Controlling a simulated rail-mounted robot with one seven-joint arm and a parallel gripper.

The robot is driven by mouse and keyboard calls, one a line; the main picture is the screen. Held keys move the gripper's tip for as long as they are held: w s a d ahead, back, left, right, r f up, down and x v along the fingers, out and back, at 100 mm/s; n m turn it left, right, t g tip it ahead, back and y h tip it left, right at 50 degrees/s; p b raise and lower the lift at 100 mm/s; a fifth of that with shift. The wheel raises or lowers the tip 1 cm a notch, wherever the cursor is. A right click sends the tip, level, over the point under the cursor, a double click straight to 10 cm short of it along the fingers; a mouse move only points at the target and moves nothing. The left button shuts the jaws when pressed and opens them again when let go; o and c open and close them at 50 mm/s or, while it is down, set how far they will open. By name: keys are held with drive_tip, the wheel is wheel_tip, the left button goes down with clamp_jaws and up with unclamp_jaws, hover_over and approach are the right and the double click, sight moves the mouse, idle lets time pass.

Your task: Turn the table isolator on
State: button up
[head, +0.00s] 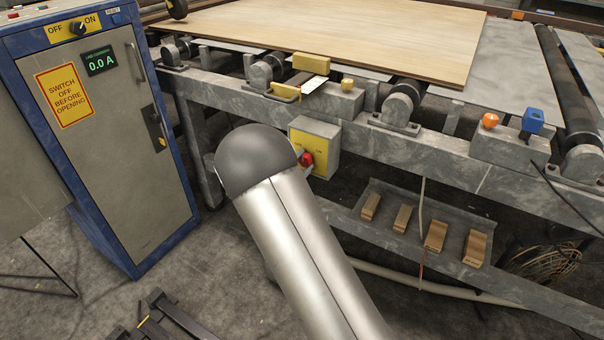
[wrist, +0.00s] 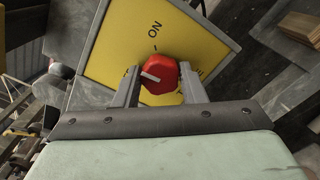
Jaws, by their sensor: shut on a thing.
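The table isolator is a yellow-faced grey box (head: 325,137) on the table's front rail. Its red knob (head: 306,159) shows beside the dark end of my arm in the head view. In the wrist view the yellow face (wrist: 112,50) fills the middle, tilted, with "ON" printed above the red knob (wrist: 165,88). The knob's pale pointer mark lies across it, towards the left, not towards "ON". My gripper (wrist: 160,86) has one finger on each side of the knob and is shut on it. Lettering beside the fingers is partly hidden. The head view hides my fingers.
A blue and grey cabinet (head: 130,160) stands left, with an OFF/ON selector and a display reading 0.0 A. A wood veneer sheet (head: 330,30) lies on the table. Several wooden blocks lie on the lower shelf (head: 360,235). A cable hangs right of the isolator.

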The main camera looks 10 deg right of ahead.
drive_tip(key=shift+f+m+b, duration=0.2)
drive_tip(key=shift+m+b, duration=4.8)
drive_tip(key=shift+b, duration=1.95)
drive_tip(key=o, duration=1)
drive_tip(key=shift+r, duration=0.1)
drive_tip(key=p+v, duration=0.4)
drive_tip(key=v, duration=1.3)
drive_tip(key=shift+s+a, duration=0.15)
drive_tip(key=shift+a, duration=0.1)
